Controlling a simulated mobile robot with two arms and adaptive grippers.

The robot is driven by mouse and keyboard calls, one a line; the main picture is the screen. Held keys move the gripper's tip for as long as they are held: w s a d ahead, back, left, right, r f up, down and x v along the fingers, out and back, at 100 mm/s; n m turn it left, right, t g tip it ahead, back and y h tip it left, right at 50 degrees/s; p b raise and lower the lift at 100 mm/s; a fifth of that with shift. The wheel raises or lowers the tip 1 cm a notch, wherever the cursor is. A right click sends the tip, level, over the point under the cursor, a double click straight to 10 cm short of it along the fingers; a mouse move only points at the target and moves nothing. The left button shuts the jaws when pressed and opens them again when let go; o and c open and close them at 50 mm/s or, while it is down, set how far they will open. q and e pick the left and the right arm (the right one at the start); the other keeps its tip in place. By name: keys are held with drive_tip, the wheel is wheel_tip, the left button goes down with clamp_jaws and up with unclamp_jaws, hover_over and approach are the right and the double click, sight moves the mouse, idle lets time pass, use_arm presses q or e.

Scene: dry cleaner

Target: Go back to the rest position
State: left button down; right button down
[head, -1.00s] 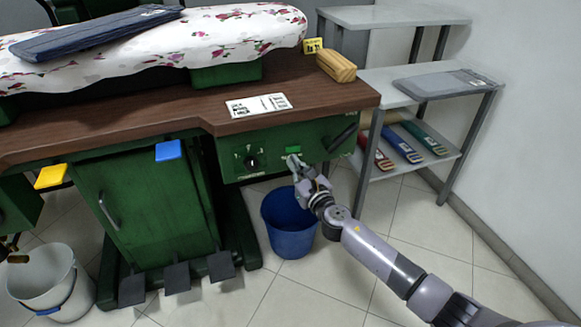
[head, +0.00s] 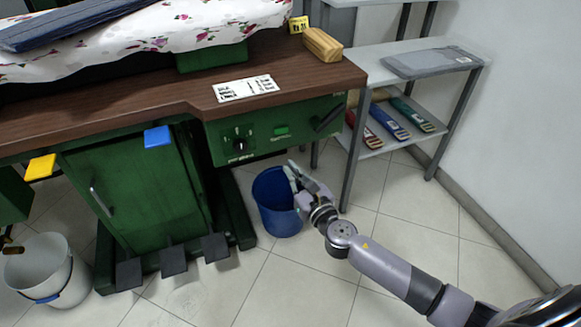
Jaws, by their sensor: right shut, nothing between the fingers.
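My right gripper (head: 295,170) is shut and empty. It is in front of the green control panel (head: 275,128) of the pressing table, a little below it and apart from it in the picture, and it overlaps the rim of the blue bucket (head: 277,215). The panel carries a black knob (head: 239,145), a green lit switch (head: 281,130) and a black lever (head: 329,117). My right arm reaches in from the lower right. My left gripper is not in view.
The brown table top (head: 180,105) holds a printed card (head: 246,88) and a wooden block (head: 322,44). A grey shelf (head: 400,62) stands to the right. A white bucket (head: 70,285) and black pedals (head: 172,261) are at lower left. Tiled floor is clear at lower middle.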

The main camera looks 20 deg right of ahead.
idle(0.3)
